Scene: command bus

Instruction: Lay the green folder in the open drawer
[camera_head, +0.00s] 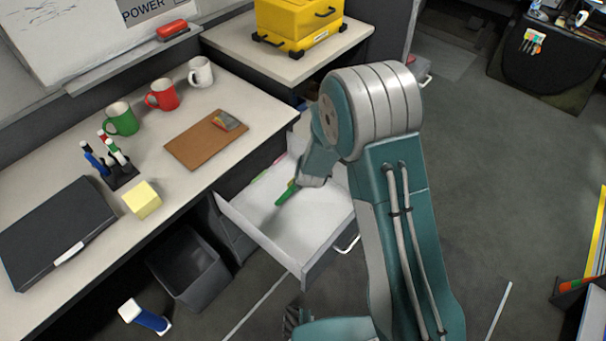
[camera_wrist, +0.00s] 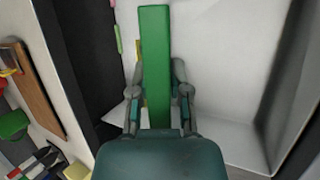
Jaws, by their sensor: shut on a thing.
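The green folder (camera_wrist: 156,70) is held edge-on between the fingers of my gripper (camera_wrist: 158,98) in the wrist view. My gripper is shut on it. In the head view a small part of the green folder (camera_head: 286,193) shows below my gripper (camera_head: 296,183), over the open drawer. The open drawer (camera_head: 262,232) is white inside and pulled out under the desk. Its far right part is hidden behind my arm. I cannot tell whether the folder touches the drawer floor.
The desk (camera_head: 215,105) beside the drawer holds a brown clipboard (camera_head: 205,140), several mugs, a pen holder (camera_head: 118,172), a yellow block (camera_head: 142,199) and a black case (camera_head: 55,230). A bin (camera_head: 188,268) stands left of the drawer. Open floor lies to the right.

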